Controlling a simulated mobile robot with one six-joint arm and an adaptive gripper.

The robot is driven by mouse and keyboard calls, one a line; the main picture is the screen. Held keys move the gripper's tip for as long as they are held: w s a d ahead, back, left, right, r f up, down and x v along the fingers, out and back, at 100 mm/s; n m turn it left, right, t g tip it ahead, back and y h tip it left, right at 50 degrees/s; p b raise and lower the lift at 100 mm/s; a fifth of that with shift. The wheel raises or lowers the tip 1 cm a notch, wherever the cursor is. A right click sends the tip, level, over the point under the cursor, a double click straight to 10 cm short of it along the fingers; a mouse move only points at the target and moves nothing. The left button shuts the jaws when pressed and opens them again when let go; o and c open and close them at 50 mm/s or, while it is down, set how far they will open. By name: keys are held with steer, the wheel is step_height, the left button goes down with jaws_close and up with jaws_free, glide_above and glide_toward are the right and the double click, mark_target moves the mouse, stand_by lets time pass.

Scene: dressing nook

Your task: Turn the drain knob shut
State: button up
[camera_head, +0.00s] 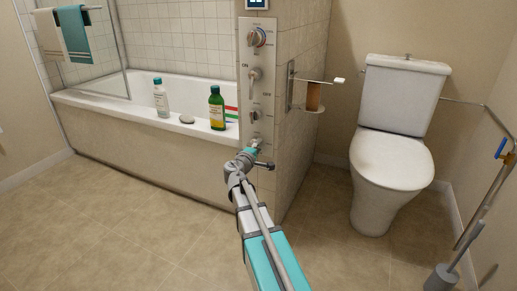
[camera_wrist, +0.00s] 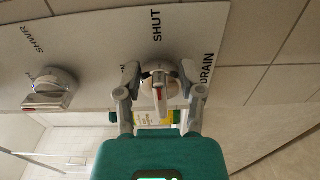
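The drain knob (camera_wrist: 160,90) is a round light-grey dial with a raised bar and a red mark. In the wrist view its bar points down, away from the word SHUT above it; the word DRAIN is to its right. My gripper (camera_wrist: 160,75) is open, with one finger on each side of the knob. Small gaps seem to remain, though I cannot tell whether either finger touches it. In the head view the knob (camera_head: 257,141) is low on the control panel (camera_head: 246,100), partly hidden behind my gripper (camera_head: 252,152).
Another knob, marked SHWR (camera_wrist: 52,88), is left of the drain knob in the wrist view. A white bottle (camera_head: 161,98), a green-capped bottle (camera_head: 217,108) and a soap-like grey item (camera_head: 186,119) stand on the tub rim (camera_head: 120,108). A toilet (camera_head: 390,160) is at right.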

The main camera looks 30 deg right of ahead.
steer(key=shift+s, duration=0.15)
steer(key=shift+s+a, duration=0.35)
steer(key=v, duration=1.1)
stand_by(0.5)
